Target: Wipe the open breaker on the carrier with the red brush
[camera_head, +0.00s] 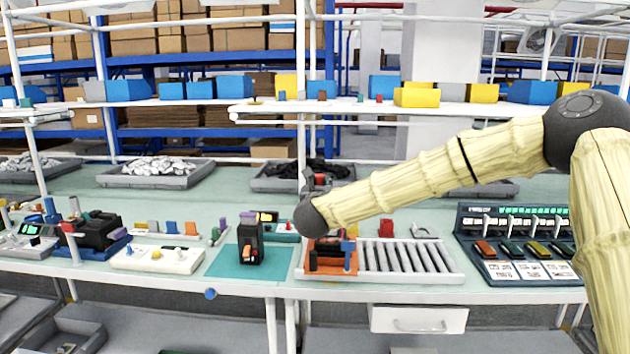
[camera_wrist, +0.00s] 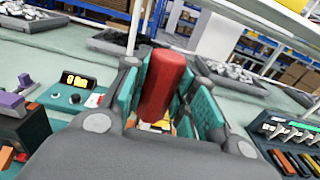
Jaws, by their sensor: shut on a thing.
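The red brush (camera_wrist: 163,85) stands between the green finger pads in the wrist view. My gripper (camera_head: 319,187) is shut on it; the brush's lower end is mostly hidden by the gripper. In the head view only a small bit of red (camera_head: 320,179) shows there. The orange carrier (camera_head: 331,270) lies at the left end of the roller track, with the dark open breaker (camera_head: 326,255) and a blue part on it. My gripper is above and behind the carrier, apart from it. My wrist partly hides the space over the breaker.
A black upright device (camera_head: 250,240) stands on a teal mat left of the carrier. Grey rollers (camera_head: 405,258) run to the right. A dark panel with several coloured switches (camera_head: 520,245) is at the right. A white post stands close behind my gripper.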

